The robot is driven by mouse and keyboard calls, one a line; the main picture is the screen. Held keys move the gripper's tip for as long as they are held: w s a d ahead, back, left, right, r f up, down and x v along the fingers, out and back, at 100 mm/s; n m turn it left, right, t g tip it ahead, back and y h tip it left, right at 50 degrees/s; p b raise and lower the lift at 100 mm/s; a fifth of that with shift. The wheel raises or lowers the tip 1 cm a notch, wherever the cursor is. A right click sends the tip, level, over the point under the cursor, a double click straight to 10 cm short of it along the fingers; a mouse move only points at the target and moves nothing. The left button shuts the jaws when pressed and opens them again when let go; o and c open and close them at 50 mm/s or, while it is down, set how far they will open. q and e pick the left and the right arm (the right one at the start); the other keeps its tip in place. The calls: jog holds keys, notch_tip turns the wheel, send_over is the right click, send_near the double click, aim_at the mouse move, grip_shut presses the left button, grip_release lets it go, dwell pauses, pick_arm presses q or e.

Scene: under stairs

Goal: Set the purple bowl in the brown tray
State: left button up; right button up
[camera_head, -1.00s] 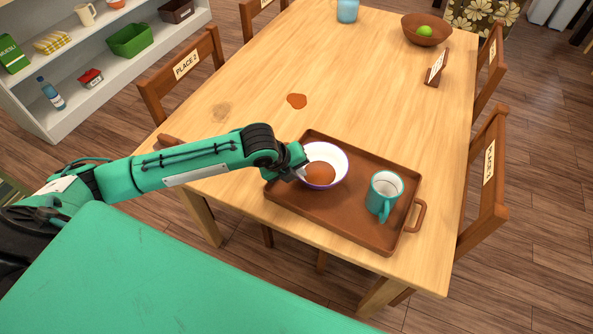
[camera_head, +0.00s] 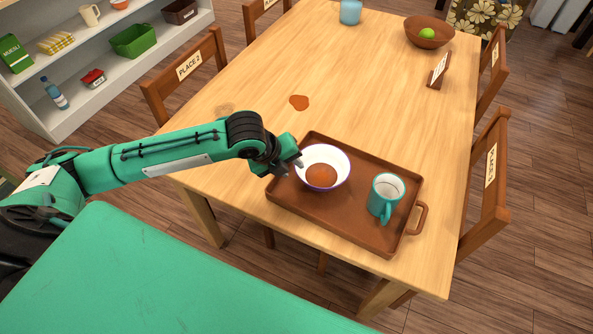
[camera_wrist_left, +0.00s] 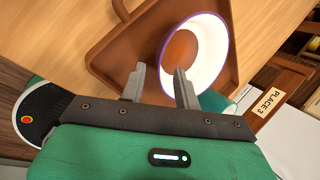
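The purple bowl (camera_head: 333,159), white inside with a purple rim and something orange-brown in its bottom, sits upright in the left part of the brown tray (camera_head: 343,222). The bowl (camera_wrist_left: 212,66) and the tray (camera_wrist_left: 128,45) also show in the left wrist view. My left gripper (camera_head: 298,163) is at the bowl's left side, over the tray's left edge. In the left wrist view its two fingers (camera_wrist_left: 160,82) are spread with nothing clasped between them, close to the bowl's rim. My right gripper is not in view.
A teal mug (camera_head: 383,207) stands in the tray's right part. An orange-brown spill (camera_head: 299,102) lies on the wooden table (camera_head: 245,85). Chairs surround the table.

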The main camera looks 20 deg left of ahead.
pick_arm(q)
jog(key=v, duration=0.6)
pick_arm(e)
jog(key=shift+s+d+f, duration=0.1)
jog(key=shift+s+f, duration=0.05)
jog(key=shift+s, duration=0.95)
pick_arm(q)
jog(key=shift+r, duration=0.15)
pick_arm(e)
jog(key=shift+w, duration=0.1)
